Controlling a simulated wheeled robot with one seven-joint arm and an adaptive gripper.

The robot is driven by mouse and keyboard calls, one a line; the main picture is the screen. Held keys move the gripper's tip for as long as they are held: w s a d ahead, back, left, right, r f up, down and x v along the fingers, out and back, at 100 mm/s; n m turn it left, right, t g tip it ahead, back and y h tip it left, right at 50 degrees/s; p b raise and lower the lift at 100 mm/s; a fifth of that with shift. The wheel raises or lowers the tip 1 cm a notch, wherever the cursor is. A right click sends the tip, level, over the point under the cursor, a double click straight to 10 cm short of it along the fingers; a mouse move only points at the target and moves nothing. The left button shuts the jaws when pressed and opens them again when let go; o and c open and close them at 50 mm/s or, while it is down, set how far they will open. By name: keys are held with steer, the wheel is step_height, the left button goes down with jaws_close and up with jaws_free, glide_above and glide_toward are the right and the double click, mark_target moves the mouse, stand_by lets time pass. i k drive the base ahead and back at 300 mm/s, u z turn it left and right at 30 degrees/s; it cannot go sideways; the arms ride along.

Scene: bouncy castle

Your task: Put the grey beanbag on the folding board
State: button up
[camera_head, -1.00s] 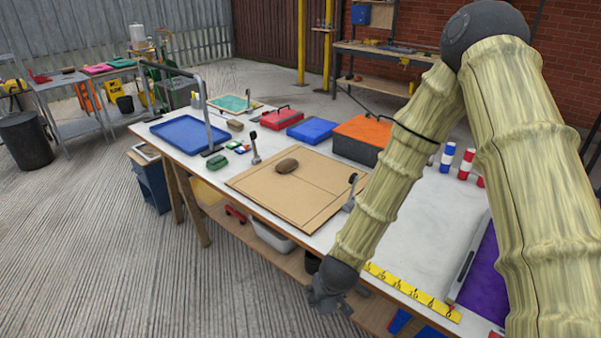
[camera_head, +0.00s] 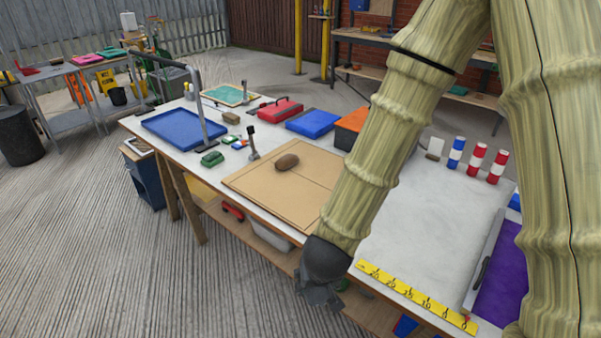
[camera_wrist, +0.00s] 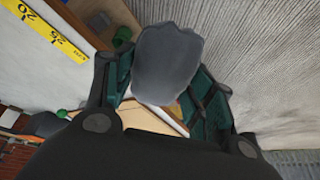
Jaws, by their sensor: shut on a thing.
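The grey beanbag (camera_wrist: 167,62) is a rounded grey lump between the fingers of my gripper (camera_wrist: 160,90) in the wrist view. My gripper is shut on it. In the head view my gripper (camera_head: 322,288) hangs at the table's front edge, before and below the tan board; the beanbag is hard to make out there. The folding board (camera_head: 245,184) appears to be the flat tan panel with a crease line, lying on the white table. A brown oval object (camera_head: 287,162) lies on it. My arm covers the board's right part.
The white table (camera_head: 410,235) also holds a blue tray (camera_head: 183,132), a red case (camera_head: 279,111), a blue case (camera_head: 312,122), an orange box (camera_head: 351,120) and striped cylinders (camera_head: 475,159). A yellow ruler (camera_head: 415,299) lies along the front edge. A black-handled upright (camera_head: 252,143) stands behind the board.

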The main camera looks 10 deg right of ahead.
mark_target(302, 197)
steer(key=i, duration=0.85)
